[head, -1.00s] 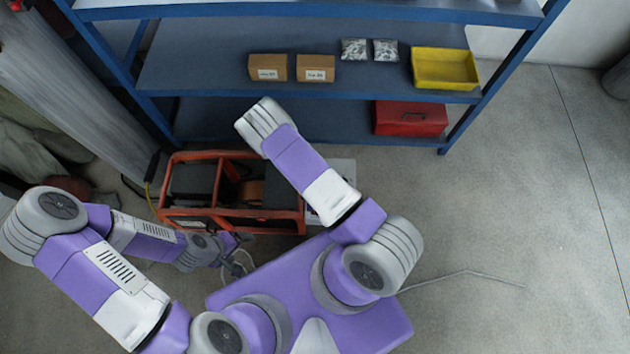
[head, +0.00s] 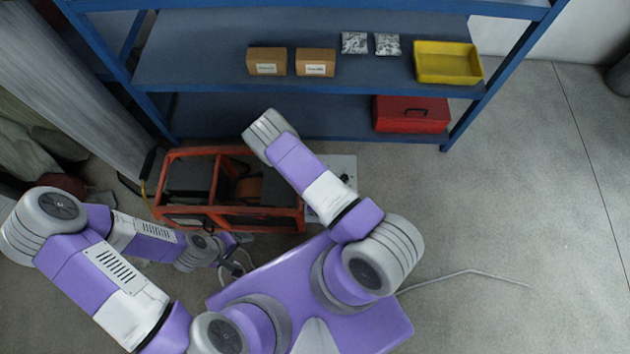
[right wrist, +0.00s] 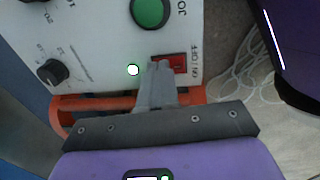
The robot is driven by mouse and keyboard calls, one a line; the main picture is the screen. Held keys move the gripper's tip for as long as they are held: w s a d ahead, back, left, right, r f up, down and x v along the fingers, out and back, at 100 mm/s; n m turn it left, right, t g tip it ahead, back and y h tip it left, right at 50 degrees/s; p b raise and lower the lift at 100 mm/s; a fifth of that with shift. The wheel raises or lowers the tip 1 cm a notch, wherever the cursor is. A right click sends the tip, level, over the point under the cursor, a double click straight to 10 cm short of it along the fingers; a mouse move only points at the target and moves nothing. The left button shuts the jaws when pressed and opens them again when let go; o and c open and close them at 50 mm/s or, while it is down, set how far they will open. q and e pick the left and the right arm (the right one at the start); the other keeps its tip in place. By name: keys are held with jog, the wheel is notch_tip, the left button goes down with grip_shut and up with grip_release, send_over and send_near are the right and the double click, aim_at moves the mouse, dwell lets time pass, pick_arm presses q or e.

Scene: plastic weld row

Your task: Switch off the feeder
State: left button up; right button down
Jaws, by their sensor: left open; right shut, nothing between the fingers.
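The feeder (head: 229,222) is an orange-framed machine on the floor in front of the shelf. Its pale control panel (head: 343,168) shows at its right end, partly covered by my right arm. In the right wrist view the panel carries a red rocker switch (right wrist: 179,63) marked ON/OFF, with a small lit lamp (right wrist: 133,70) to its left. My right gripper (right wrist: 161,70) is shut and empty, its tips overlapping the switch's left part; I cannot tell whether they touch. In the head view it is hidden. My left gripper (head: 235,262) is open beside the feeder's near side.
The panel also has a green JOG button (right wrist: 148,10) and a black knob (right wrist: 52,72). A blue shelf (head: 205,60) behind holds two cartons, two bags, a yellow bin (head: 447,64) and a red toolbox (head: 411,114). Pale cable lies on the floor (right wrist: 240,115). The floor at right is mostly clear.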

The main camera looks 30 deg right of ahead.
jog(key=shift+f, duration=0.15)
jog(key=shift+s, duration=0.1)
jog(key=shift+s+a+p, duration=0.35)
jog(key=shift+s+a, duration=0.15)
jog(key=shift+s, duration=0.25)
jog(key=shift+r+p, duration=0.45)
jog(key=shift+r, duration=0.1)
notch_tip(320, 180, up, 4)
jog(key=p, duration=0.3)
jog(key=shift+s+a, duration=0.15)
notch_tip(320, 180, up, 9)
jog(key=p, duration=0.2)
jog(key=shift+s+a+p, duration=0.25)
jog(key=shift+s+p, duration=0.15)
jog(key=shift+s, duration=0.05)
